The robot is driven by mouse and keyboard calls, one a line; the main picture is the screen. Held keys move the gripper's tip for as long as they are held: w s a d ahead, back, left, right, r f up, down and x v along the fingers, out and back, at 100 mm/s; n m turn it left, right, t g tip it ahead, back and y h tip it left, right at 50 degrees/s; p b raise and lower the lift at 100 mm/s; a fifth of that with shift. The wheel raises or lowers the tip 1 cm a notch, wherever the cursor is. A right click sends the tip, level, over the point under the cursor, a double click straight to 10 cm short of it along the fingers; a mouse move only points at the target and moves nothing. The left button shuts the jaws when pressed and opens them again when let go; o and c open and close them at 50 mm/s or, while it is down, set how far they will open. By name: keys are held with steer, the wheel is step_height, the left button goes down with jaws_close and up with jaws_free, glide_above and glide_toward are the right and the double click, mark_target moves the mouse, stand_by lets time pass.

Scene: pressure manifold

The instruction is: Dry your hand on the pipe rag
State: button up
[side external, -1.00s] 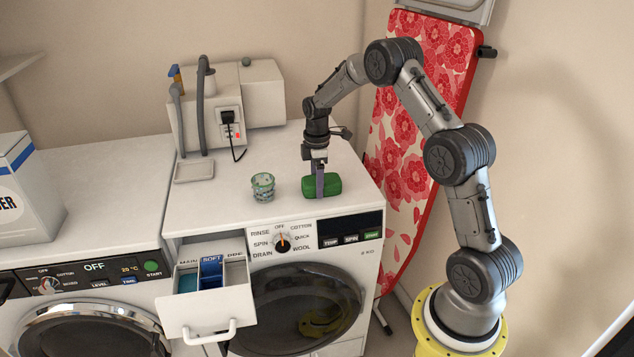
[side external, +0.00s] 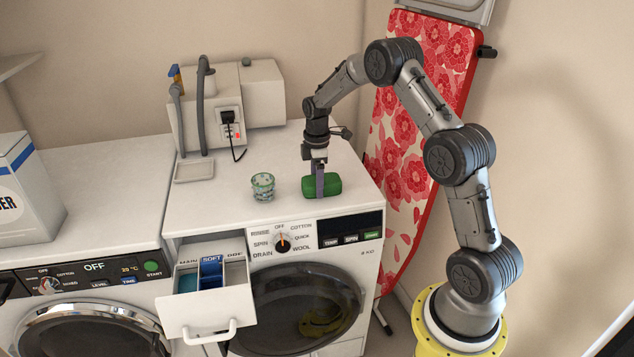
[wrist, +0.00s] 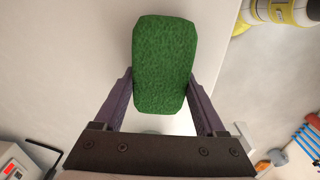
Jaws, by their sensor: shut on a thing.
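My gripper (side external: 320,183) is shut on a green, rough-textured block (side external: 331,186) that looks like a sponge. The block is at the front right of the right-hand washing machine's white top (side external: 225,212). It appears to rest on the top, though I cannot be sure that it touches. In the wrist view the green block (wrist: 165,60) lies between the two purple fingers of my gripper (wrist: 160,85), one against each long side. I cannot make out a rag on a pipe in either view.
A patterned glass (side external: 263,187) stands left of the green block. The detergent drawer (side external: 208,310) is pulled out at the front left. A beige unit with grey hoses and a plug (side external: 228,116) stands behind. A red floral ironing board (side external: 400,170) leans right.

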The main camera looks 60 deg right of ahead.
steer(key=o, duration=1.3)
steer(key=shift+r, duration=0.1)
